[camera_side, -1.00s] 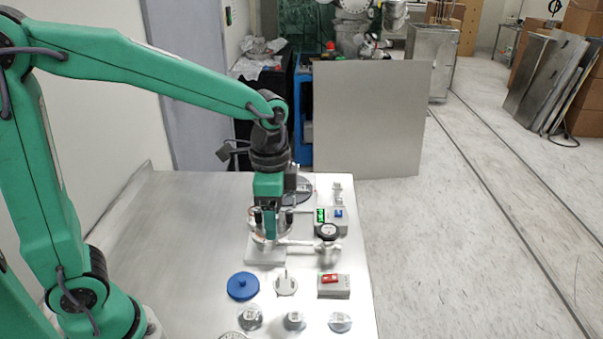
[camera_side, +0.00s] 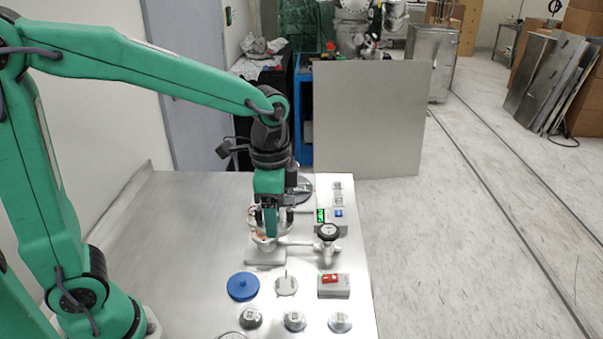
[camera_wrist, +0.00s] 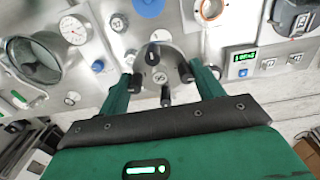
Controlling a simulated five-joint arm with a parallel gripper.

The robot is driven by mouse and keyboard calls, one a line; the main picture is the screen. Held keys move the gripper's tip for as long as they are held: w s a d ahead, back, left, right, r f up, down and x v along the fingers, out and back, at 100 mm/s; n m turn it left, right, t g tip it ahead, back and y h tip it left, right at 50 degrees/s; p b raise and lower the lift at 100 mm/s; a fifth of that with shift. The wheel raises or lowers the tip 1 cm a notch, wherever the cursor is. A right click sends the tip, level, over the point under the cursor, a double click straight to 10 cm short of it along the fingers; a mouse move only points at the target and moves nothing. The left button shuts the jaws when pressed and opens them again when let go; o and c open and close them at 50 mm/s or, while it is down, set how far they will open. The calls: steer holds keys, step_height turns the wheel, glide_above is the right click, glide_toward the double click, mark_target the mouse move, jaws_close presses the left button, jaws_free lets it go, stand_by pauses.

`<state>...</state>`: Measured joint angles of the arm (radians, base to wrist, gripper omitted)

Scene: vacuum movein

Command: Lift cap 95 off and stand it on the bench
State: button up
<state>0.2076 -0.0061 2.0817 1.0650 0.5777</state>
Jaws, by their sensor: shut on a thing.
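My gripper (camera_wrist: 161,73) has its two green fingers on opposite sides of a round steel cap (camera_wrist: 166,62) with black knobs around its rim. I take it as cap 95, though I cannot read its label. The fingers are shut on the cap. They hide most of it there, so I cannot tell whether it touches the vessel.
In front lie a blue lid (camera_side: 243,286), a grey disc (camera_side: 286,284), a red-switch box (camera_side: 333,285) and small round fittings (camera_side: 294,321). The bench's left side (camera_side: 180,240) is bare.

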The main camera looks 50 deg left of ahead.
steer(key=shift+r, duration=1.25)
steer(key=shift+w, duration=0.1)
steer(key=w+n, duration=0.1)
steer(key=w+f+n, duration=0.1)
steer(key=n, duration=0.1)
steer(key=shift+w+a+f+n, duration=0.15)
steer(key=shift+w+f+n, duration=0.05)
steer(key=shift+n, duration=0.1)
steer(key=w+a+f+n, duration=0.2)
steer(key=w+f+n, duration=0.5)
steer(key=n, duration=0.7)
steer(key=shift+w+a+f, duration=0.2)
steer(key=shift+w+f, duration=0.1)
steer(key=shift+w, duration=0.75)
steer(key=w+a+f, duration=0.1)
steer(key=a+f, duration=0.1)
steer(key=a, duration=0.1)
steer(key=w+a+f, duration=0.2)
steer(key=a, duration=0.2)
steer(key=w+a+f, duration=0.1)
steer(key=a+f, duration=0.2)
steer(key=shift+w+a, duration=0.35)
